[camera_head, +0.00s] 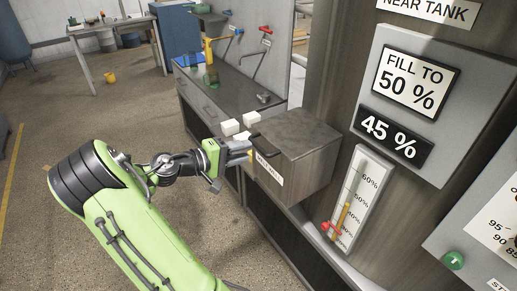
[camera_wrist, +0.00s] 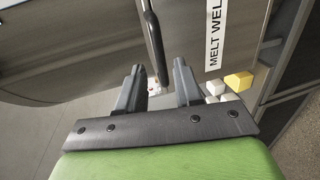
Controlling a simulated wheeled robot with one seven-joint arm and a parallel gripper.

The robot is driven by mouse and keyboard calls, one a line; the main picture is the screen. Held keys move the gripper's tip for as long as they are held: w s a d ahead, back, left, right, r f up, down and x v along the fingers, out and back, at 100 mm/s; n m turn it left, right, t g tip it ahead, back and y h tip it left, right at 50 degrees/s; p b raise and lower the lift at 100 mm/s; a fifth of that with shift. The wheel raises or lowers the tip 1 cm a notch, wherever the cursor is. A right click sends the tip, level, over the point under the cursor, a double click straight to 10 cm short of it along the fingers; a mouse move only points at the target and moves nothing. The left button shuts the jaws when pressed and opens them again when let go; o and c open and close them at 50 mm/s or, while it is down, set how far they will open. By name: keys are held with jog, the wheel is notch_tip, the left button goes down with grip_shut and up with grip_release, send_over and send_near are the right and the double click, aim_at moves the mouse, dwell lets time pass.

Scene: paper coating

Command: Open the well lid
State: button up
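The melt well (camera_head: 315,160) is a grey-brown box with a white label (camera_head: 268,172), fixed against the panel. Its flat lid (camera_head: 297,131) appears shut. A black bar handle (camera_wrist: 153,35) shows in the wrist view, its lower end reaching between my fingers. My gripper (camera_head: 246,153) is at the left side of the box in the head view. In the wrist view my gripper (camera_wrist: 158,75) has its two grey fingers apart, with a gap to the handle on both sides. It holds nothing.
White blocks (camera_head: 229,127) lie on the counter (camera_head: 228,88) beside the well; a yellow block (camera_wrist: 238,81) shows in the wrist view. A gauge (camera_head: 357,200) and a panel reading 45 % (camera_head: 390,135) stand right of the well. Floor at left is open.

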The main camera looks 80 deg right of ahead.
aim_at(257, 148)
jog(key=x, duration=0.6)
jog(key=shift+s+d, duration=0.1)
jog(key=shift+s, duration=0.05)
grip_shut()
